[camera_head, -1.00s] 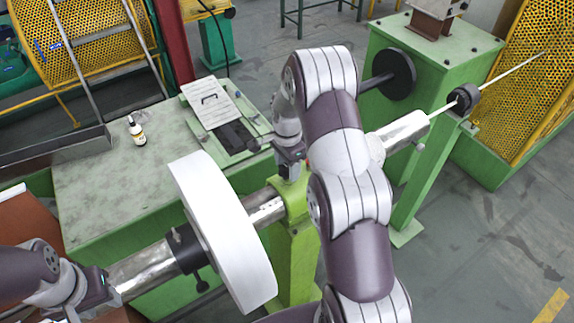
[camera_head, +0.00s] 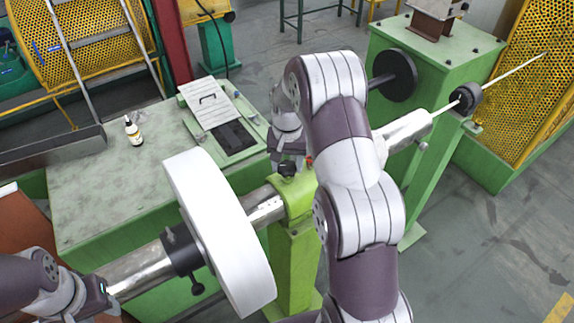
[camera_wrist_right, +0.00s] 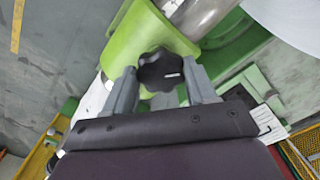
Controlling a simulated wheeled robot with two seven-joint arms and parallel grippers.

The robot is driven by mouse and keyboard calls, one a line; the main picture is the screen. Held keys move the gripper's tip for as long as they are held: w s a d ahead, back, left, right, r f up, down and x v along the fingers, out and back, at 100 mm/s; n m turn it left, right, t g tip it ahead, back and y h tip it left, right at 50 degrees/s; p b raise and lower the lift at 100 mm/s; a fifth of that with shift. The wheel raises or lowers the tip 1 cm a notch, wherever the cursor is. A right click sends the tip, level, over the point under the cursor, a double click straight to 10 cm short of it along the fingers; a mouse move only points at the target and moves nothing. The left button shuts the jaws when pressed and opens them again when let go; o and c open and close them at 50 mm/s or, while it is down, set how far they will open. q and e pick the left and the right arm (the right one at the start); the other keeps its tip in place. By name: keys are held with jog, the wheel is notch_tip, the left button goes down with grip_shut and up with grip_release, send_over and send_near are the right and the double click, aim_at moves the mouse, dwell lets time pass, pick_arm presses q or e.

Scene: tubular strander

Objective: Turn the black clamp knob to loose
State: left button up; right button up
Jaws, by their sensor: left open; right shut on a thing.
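The black clamp knob (camera_head: 287,169), a lobed knob, sits on top of the green clamp block (camera_head: 297,194) around the steel shaft. In the right wrist view the knob (camera_wrist_right: 160,70) is between the two grey fingers of my right gripper (camera_wrist_right: 163,88), which is shut on it. In the head view the right gripper (camera_head: 288,160) is at the knob, partly hidden by its own wrist and arm. My left gripper (camera_head: 104,288) is open at the lower left, near the shaft's left end and away from the knob.
A green bench (camera_head: 110,185) behind carries a small bottle (camera_head: 134,131) and a paper sheet (camera_head: 210,103). A green post (camera_head: 293,260) supports the clamp block.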

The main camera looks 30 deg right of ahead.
jog(key=n+b, duration=0.1)
jog(key=n, duration=0.4)
jog(key=shift+f+n, duration=0.1)
jog(key=shift+n, duration=0.2)
jog(key=n+b, duration=0.1)
jog(key=n, duration=0.5)
jog(key=n+b, duration=0.1)
jog(key=n, duration=0.5)
jog(key=shift+d+n, duration=0.1)
jog(key=shift+n, duration=0.2)
jog(key=n, duration=0.5)
jog(key=shift+b, duration=0.35)
jog(key=shift+s+f+n, duration=0.1)
jog(key=shift+n, duration=0.2)
jog(key=o, duration=1)
jog(key=shift+o, duration=0.2)
jog(key=shift+w, duration=0.2)
